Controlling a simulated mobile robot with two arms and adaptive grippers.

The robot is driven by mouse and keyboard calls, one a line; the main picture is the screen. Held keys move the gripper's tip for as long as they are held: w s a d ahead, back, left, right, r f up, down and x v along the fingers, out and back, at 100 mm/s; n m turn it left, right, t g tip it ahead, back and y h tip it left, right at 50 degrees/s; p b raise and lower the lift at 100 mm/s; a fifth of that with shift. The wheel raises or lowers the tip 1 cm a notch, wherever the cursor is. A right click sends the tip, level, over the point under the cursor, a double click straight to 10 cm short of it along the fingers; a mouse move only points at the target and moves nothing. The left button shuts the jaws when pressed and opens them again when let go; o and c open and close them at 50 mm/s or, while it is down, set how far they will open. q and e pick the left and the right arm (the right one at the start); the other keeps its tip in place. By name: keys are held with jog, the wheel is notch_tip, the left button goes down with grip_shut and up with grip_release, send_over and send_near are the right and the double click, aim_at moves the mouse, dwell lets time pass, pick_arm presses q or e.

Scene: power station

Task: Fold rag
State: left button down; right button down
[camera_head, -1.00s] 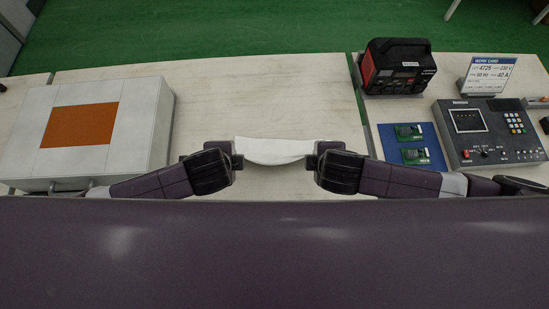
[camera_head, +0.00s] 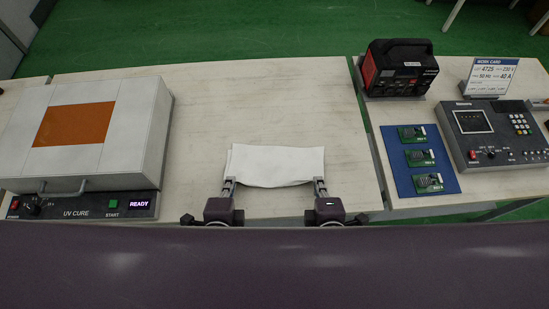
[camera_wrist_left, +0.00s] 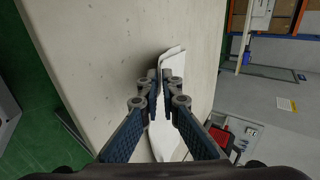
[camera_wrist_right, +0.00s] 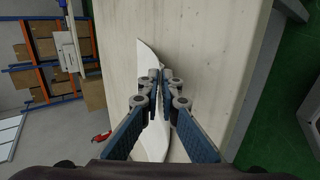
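The rag (camera_head: 275,165) is a white, roughly rectangular cloth near the front middle of the wooden table. Its near edge curves slightly. My left gripper (camera_head: 229,183) is at its near left corner, and my right gripper (camera_head: 320,183) is at its near right corner. Both point away from me. In the left wrist view the fingers (camera_wrist_left: 163,76) are nearly together with the white cloth (camera_wrist_left: 164,135) between them. In the right wrist view the fingers (camera_wrist_right: 160,76) are also close together on the cloth (camera_wrist_right: 150,145). The pinched corners are partly hidden by the fingers.
A UV cure box (camera_head: 120,150) with an orange window stands at the left. At the right are a blue mat (camera_head: 398,181) with green boards, a control panel (camera_head: 495,150), a work card (camera_head: 490,75) and a red-black power unit (camera_head: 400,68). The table behind the rag is clear.

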pick_arm(q)
jog(key=shift+f, duration=0.1)
jog(key=c, duration=1.9)
grip_release()
pick_arm(e)
jog(key=c, duration=1.9)
grip_release()
